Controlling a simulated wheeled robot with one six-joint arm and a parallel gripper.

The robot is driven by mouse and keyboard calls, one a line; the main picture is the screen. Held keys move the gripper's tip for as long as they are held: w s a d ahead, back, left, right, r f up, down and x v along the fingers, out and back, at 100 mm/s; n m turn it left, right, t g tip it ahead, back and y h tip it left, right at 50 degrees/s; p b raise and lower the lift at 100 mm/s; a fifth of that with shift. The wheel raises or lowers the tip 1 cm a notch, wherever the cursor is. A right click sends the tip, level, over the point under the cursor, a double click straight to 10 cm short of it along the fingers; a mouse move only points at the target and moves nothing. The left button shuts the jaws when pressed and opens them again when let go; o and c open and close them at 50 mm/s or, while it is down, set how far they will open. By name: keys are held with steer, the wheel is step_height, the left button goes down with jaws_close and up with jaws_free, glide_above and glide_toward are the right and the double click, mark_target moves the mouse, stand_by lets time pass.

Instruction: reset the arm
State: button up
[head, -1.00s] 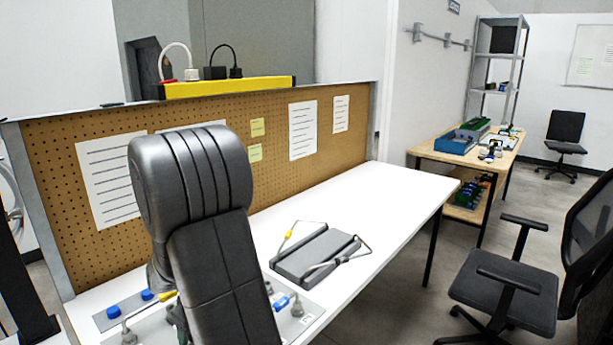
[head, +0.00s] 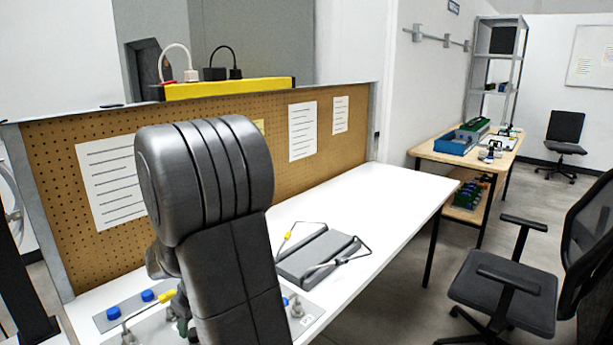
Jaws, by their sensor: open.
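My arm stands large in the left middle of the head view, in front of the white table (head: 395,190). Its dark grey links cover part of the table and pegboard. My gripper is not visible; the arm or the frame edge hides it. A grey analyser-like block (head: 318,255) with wire handles lies on the table right of my arm. A light grey plate with blue caps (head: 148,295) and yellow-ended cables (head: 166,296) lies at the lower left, partly hidden by my arm.
A pegboard (head: 270,140) with pinned papers runs along the table's back. The table's right end is clear. A black office chair (head: 505,290) stands at the lower right. A wooden bench (head: 435,150) with blue bins (head: 457,142) stands farther back.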

steer(key=v, duration=0.9)
steer(key=x, duration=1.2)
steer(key=shift+a+f, duration=0.1)
steer(key=shift+f, duration=0.3)
steer(key=shift+w+a+r+p, duration=0.1)
steer(key=shift+r+p, duration=0.7)
steer(key=shift+r, duration=0.1)
steer(key=shift+r+p, duration=0.35)
steer(key=shift+p, duration=0.05)
steer(key=shift+r+p, duration=1.8)
steer(key=shift+r, duration=0.7)
